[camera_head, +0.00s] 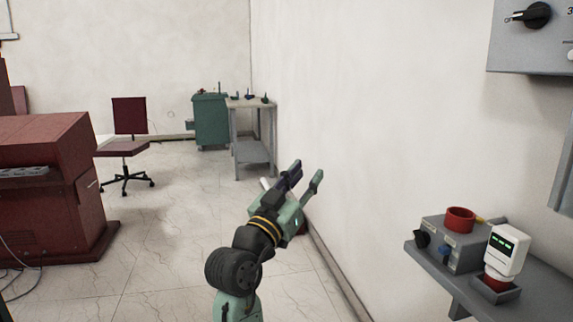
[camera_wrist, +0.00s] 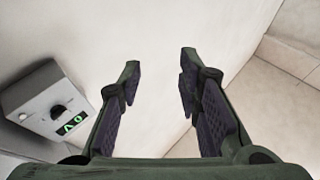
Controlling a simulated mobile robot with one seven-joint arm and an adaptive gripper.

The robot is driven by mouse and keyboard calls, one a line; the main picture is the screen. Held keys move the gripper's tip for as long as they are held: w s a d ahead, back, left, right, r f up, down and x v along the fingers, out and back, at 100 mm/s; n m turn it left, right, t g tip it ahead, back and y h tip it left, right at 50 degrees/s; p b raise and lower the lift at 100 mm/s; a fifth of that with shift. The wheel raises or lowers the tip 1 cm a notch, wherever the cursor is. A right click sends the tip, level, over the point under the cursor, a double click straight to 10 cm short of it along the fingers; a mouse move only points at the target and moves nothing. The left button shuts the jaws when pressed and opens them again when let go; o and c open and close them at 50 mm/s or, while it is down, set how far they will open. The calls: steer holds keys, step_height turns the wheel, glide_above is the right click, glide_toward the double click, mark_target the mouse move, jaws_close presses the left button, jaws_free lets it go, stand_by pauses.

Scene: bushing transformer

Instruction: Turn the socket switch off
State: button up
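My gripper (camera_head: 307,173) is open and empty, in front of the white wall. Its two fingers stand wide apart in the wrist view (camera_wrist: 160,64). In the wrist view a grey box (camera_wrist: 32,92) with a black knob (camera_wrist: 60,112) and a green-lit marking (camera_wrist: 70,124) is at the left, apart from the fingers. In the head view a grey wall box (camera_head: 530,50) with a black rotary knob (camera_head: 538,15) is at the top right, cut by the frame. I cannot tell which knob is the socket switch. My gripper touches neither.
A red console (camera_head: 45,170), a chair (camera_head: 125,148) and a table (camera_head: 250,104) stand farther back. The floor between is clear.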

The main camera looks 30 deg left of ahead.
steer(key=s+a+r+n+t+y, duration=0.1)
steer(key=y, duration=0.1)
steer(key=s+a+r+n+y, duration=0.1)
steer(key=s+a+r+y, duration=0.1)
steer(key=shift+s+a+r+t, duration=0.2)
steer(key=shift+a+t, duration=0.1)
steer(key=shift+t, duration=0.1)
